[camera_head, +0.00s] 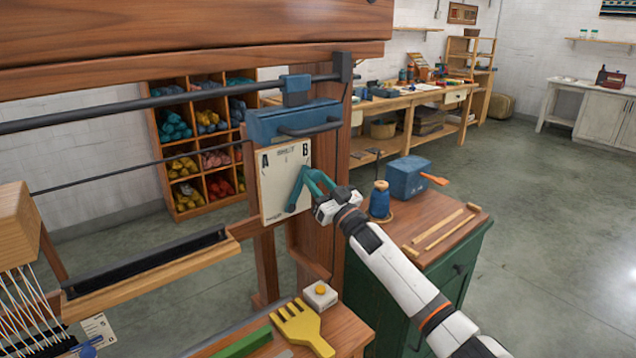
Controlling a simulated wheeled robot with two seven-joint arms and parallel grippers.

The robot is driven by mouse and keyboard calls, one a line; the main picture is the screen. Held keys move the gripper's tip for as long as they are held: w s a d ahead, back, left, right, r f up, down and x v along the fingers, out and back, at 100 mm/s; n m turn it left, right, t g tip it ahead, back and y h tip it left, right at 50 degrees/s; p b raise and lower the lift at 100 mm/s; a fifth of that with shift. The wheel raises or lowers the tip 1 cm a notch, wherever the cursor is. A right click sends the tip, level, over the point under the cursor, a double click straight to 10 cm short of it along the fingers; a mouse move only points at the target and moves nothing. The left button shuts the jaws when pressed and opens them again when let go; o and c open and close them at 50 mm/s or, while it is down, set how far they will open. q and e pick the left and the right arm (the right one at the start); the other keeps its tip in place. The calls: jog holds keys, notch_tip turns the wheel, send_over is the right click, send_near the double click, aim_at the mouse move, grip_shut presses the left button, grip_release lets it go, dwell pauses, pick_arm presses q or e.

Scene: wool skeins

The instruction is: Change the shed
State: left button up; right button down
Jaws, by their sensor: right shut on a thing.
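A pale shed panel (271,192) is fixed to the loom's upright post, with the letter A at its upper left and B at its upper right. A teal lever (296,191) is on the panel; its arm slants up to the right, its upper end below the B. My right gripper (322,206) is at the lever's handle, right of the panel, and is shut on it. The fingertips are small and partly hidden. My left gripper is not in view.
A green cabinet with a brown top (440,226) holds a blue box (408,178), a blue spool (380,200) and wooden sticks. A yellow comb (301,326) lies on a bench in front. Wooden loom beams (150,272) run at left. Open floor lies at right.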

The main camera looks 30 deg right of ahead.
jog(key=a+n+g+y+p, duration=0.4)
jog(key=a+n, duration=0.5)
jog(key=n, duration=0.7)
jog(key=shift+s+r+y+p, duration=0.2)
jog(key=shift+s+y+p, duration=0.25)
jog(key=shift+y, duration=0.65)
jog(key=shift+w, duration=0.1)
jog(key=c, duration=1)
grip_release()
jog(key=shift+c, duration=0.2)
